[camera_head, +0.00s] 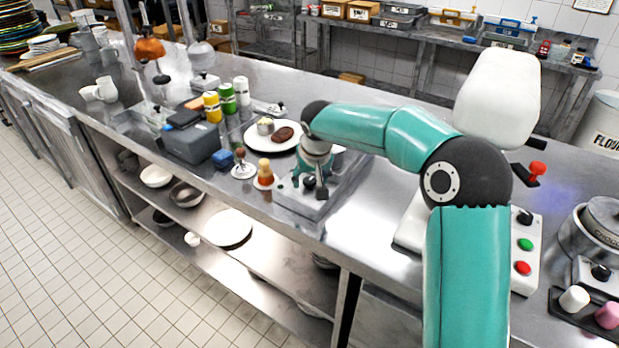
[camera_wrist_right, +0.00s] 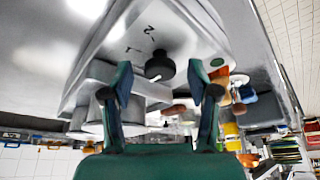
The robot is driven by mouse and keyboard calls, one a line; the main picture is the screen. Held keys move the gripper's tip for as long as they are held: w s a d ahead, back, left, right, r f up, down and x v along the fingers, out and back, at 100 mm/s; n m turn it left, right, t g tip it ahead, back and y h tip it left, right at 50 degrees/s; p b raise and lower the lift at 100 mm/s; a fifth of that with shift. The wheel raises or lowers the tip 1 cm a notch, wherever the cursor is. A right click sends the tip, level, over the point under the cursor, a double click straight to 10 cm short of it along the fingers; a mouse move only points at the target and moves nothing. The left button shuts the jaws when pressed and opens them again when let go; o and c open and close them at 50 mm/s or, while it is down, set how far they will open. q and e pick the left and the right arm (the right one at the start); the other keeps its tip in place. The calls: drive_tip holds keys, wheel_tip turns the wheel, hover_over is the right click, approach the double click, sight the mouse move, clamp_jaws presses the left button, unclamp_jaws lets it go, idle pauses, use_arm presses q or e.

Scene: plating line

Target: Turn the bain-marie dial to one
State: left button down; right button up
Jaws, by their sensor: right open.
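The bain-marie (camera_head: 301,207) is a low metal unit on the near edge of the counter in the head view. Its black dial (camera_wrist_right: 160,66) sits on a pale front panel in the right wrist view, with the marks 1 and 2 on the panel beside it. My right gripper (camera_wrist_right: 161,84) is open, with its two green fingers on either side of the dial and the dial ahead of the gap. No contact is clear. In the head view my right gripper (camera_head: 316,184) points down at the unit and partly hides it. Which mark the dial points to cannot be told. My left gripper is not in view.
A white plate (camera_head: 262,144) with a brown patty stands just behind the gripper. A button box (camera_head: 526,262) stands right of my arm.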

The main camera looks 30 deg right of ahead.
clamp_jaws()
drive_tip(key=shift+a+f+m+b, duration=0.1)
drive_tip(key=shift+m+b, duration=0.5)
drive_tip(key=shift+b, duration=0.05)
drive_tip(key=shift+w+a+m+g+h+b, duration=0.1)
drive_tip(key=shift+m+g+h+b, duration=0.2)
drive_tip(key=shift+m+h+b, duration=0.65)
drive_tip(key=shift+m, duration=1.15)
drive_tip(key=shift+w+m+g, duration=0.1)
drive_tip(key=shift+m+g, duration=0.4)
drive_tip(key=shift+m, duration=0.4)
drive_tip(key=shift+w+m+g+h+p, duration=0.1)
drive_tip(key=shift+m+g+h+p, duration=0.25)
drive_tip(key=shift+m, duration=0.8)
drive_tip(key=shift+m+g+h+p, duration=0.1)
drive_tip(key=shift+m+g+p, duration=0.45)
drive_tip(key=shift+m, duration=0.6)
